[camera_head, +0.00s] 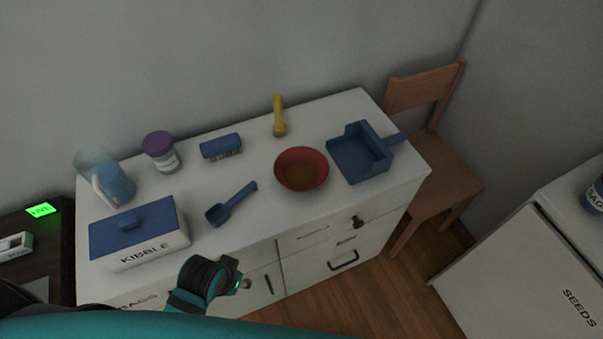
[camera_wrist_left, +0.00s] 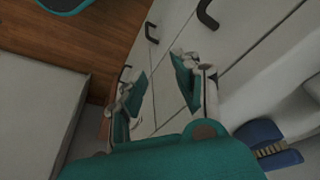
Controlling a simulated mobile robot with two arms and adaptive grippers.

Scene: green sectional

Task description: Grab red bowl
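The red bowl (camera_head: 301,169) sits upright on top of the white cabinet (camera_head: 240,205), right of its middle, in the head view. Its inside looks brownish. The bowl does not show in the left wrist view. My left gripper (camera_wrist_left: 160,72) has its two fingers apart in the left wrist view, with nothing between them; cabinet drawer fronts lie behind it. In the head view a dark wrist part of mine is low in front of the cabinet, apart from the bowl, and the fingers cannot be made out. My right gripper is in neither view.
Near the bowl are a blue dustpan (camera_head: 361,153), a yellow flashlight-like object (camera_head: 279,117), a blue brush (camera_head: 221,146) and a blue scoop (camera_head: 231,204). A kibble box (camera_head: 140,232), purple-lidded jar (camera_head: 160,150) and blue pitcher (camera_head: 105,178) stand left. A wooden chair (camera_head: 440,150) stands right.

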